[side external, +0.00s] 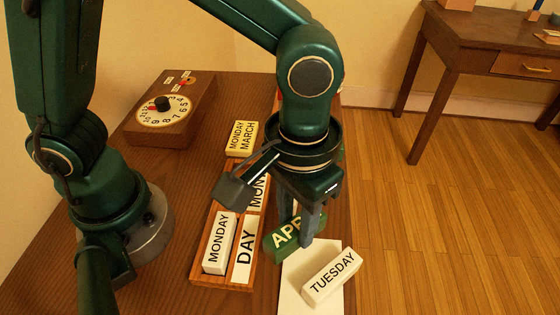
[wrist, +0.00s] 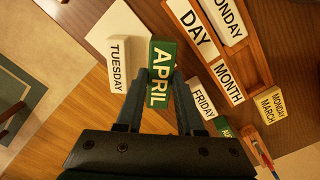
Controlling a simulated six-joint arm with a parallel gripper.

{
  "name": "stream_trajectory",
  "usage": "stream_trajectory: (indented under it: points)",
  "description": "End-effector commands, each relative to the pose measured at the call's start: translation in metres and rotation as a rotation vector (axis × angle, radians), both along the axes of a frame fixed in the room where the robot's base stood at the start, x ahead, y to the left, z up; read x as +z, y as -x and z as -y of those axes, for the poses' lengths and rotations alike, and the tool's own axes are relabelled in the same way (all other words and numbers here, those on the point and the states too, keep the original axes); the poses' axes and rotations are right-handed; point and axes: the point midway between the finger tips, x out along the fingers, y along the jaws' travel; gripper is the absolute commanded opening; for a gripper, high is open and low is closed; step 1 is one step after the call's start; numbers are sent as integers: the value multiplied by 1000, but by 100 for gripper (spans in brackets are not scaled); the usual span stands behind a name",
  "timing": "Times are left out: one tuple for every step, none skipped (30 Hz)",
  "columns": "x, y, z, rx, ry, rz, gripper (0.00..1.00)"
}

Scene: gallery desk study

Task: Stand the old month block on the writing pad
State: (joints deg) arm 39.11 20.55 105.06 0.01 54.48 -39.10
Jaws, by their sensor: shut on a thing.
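The green APRIL block (side external: 281,238) is between the fingers of my gripper (side external: 299,222), which is shut on it. In the wrist view, the APRIL block (wrist: 160,72) shows its lettered face between the fingertips (wrist: 158,82). It is at the upper left edge of the white writing pad (side external: 295,285); whether it touches the pad or hangs just above it I cannot tell. A white TUESDAY block (side external: 330,278) lies at an angle on the pad, to the right of APRIL. The pad also shows in the wrist view (wrist: 104,27).
A wooden tray (side external: 222,284) left of the pad holds a white MONDAY block (side external: 219,242) beside a DAY label. The space beside its MONTH label (wrist: 228,82) looks empty. A yellow MONDAY MARCH block (side external: 241,138), a FRIDAY block (wrist: 203,101) and a dial box (side external: 170,108) stand nearby.

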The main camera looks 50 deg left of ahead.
Motion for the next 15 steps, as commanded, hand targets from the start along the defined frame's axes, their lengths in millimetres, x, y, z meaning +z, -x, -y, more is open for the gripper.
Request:
stream_trajectory:
  points:
    - [-3, 2, 5, -4, 0, 0, 0]
    - [-4, 2, 7, -2, 0, 0, 0]
    - [-5, 3, 8, -1, 0, 1, 0]
    - [-7, 3, 9, 0, 0, 0, 0]
    - [-9, 3, 9, 0, -1, -1, 0]
    - [-14, 3, 9, 0, -1, -2, 0]
    - [-19, 4, 8, 1, -3, -4, 0]
    - [-24, 4, 8, 1, -2, -4, 0]
    - [-30, 4, 8, 1, -2, -4, 0]
    - [-34, 4, 8, 1, -3, -4, 0]
    - [-38, 4, 8, 0, -2, -3, 0]
    - [-42, 4, 8, 0, -1, -2, 0]
    - [-44, 3, 8, 0, 0, -2, 0]
    - [-45, 3, 8, 0, 0, -1, 0]
    - [-46, 3, 8, 0, 2, 0, 0]
